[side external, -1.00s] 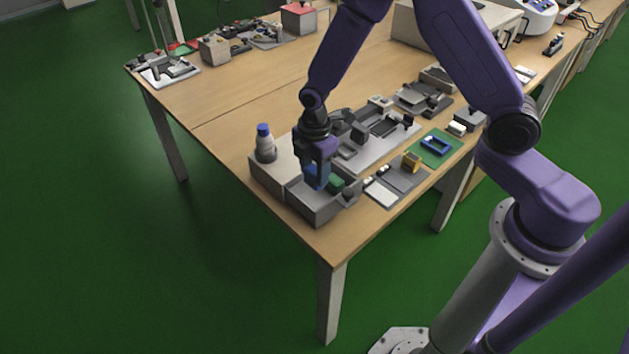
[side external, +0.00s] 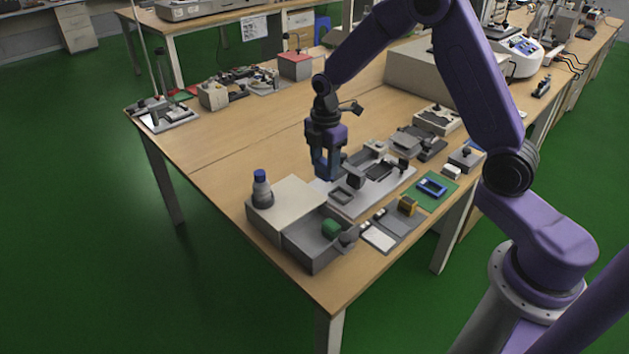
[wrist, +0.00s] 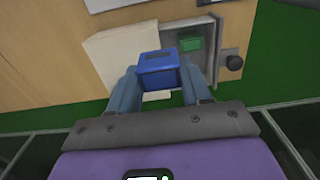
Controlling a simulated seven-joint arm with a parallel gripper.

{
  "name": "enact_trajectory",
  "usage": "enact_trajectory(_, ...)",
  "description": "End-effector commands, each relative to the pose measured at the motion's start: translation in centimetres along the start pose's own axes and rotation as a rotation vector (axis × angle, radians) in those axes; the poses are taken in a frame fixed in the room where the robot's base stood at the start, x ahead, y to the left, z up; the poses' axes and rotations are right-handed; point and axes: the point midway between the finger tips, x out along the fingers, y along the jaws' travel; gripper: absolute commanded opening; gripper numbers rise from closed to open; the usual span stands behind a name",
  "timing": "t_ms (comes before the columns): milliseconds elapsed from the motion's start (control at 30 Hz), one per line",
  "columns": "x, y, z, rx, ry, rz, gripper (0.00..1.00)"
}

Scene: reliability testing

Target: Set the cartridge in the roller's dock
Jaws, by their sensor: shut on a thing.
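My gripper (side external: 325,172) is shut on a blue block-shaped cartridge (wrist: 158,70), which sits between the two fingers (wrist: 158,90) in the wrist view. In the side view it hangs above the left end of a light grey plate (side external: 322,190), and the cartridge is hard to tell from the blue fingers. The plate carries a small square grey frame (side external: 341,196), dark upright parts (side external: 355,181) and a longer grey fixture. I cannot tell for sure which of these is the roller's dock.
A grey open bin (side external: 305,250) holds a green block (side external: 331,228). A green mat with a blue frame (side external: 432,187) and a yellow block (side external: 407,205) lie right of the plate. Bare wood lies left.

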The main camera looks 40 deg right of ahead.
Motion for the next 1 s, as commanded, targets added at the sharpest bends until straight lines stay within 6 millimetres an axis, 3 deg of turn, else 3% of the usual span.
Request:
enact_trajectory(33,0.1,0.7,1.9,0.009,0.000,0.001,0.18)
enact_trajectory(133,0.1,1.6,4.8,0.008,0.000,0.001,0.18)
enact_trajectory(400,0.1,2.7,10.6,0.005,0.000,0.002,0.18)
enact_trajectory(800,7.4,2.6,10.1,0.000,0.000,-0.001,0.18)
enact_trajectory(1000,8.8,2.7,10.1,0.000,0.000,0.002,0.18)
